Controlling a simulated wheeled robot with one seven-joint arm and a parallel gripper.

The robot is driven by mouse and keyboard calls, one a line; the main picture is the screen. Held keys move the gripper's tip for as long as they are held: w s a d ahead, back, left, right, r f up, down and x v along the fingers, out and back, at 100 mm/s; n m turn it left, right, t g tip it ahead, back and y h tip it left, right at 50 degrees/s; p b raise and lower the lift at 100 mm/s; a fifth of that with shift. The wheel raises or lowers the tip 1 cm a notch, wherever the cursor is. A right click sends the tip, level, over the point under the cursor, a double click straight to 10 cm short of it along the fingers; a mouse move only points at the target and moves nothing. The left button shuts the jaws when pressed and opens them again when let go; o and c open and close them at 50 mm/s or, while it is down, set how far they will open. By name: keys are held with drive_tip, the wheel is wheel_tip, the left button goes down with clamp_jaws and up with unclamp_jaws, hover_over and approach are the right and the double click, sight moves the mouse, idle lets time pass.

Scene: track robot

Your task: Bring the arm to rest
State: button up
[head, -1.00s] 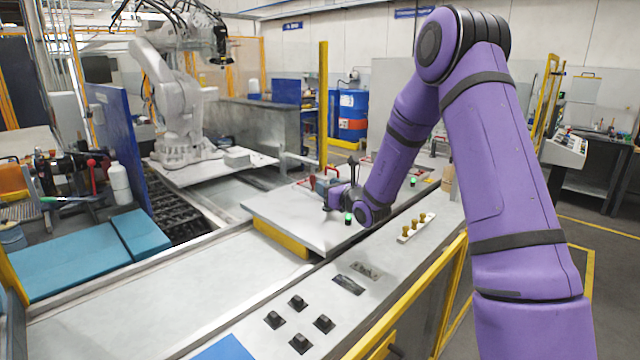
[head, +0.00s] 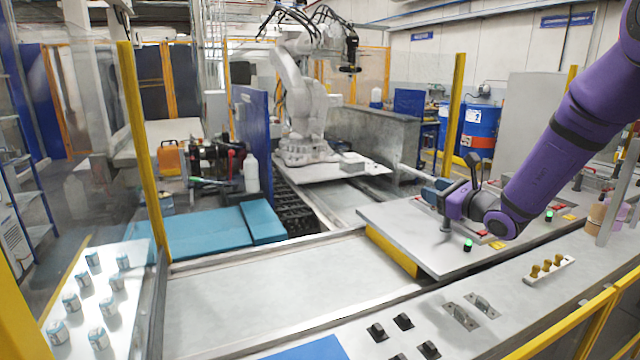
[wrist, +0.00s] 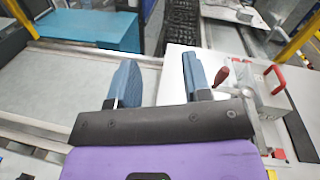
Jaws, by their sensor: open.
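My purple arm (head: 565,130) reaches in from the right in the head view. My gripper (head: 435,189) is at its end, above the pale plate with the yellow edge. In the wrist view my gripper (wrist: 156,82) shows two blue-grey fingers, wide apart with nothing between them. A clamp with a dark red knob and a red handle (wrist: 272,76) stands on the plate, just right of the fingers. In the head view my wrist partly hides this clamp.
Several cans (head: 97,281) stand on a white surface at left. Yellow posts (head: 144,150) rise left and right. The grey bed (head: 270,295) is clear.

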drive_tip(key=s+a+r+n+g, duration=0.35)
drive_tip(key=s+n, duration=0.25)
drive_tip(key=s, duration=0.2)
drive_tip(key=s+a+r+n+g+y, duration=0.1)
drive_tip(key=s+a+r+n+g, duration=0.1)
drive_tip(key=s+a+n+g, duration=0.4)
drive_tip(key=s+a+r+n+g, duration=0.25)
drive_tip(key=s+n, duration=0.25)
drive_tip(key=s, duration=0.4)
drive_tip(key=s+d+n+t+h, duration=0.1)
drive_tip(key=s+d+n+h, duration=0.4)
drive_tip(key=s, duration=0.4)
drive_tip(key=s+d+r+n+t+h, duration=0.1)
drive_tip(key=s+d+n+h, duration=0.4)
drive_tip(key=s+d, duration=0.2)
drive_tip(key=shift+s, duration=1.05)
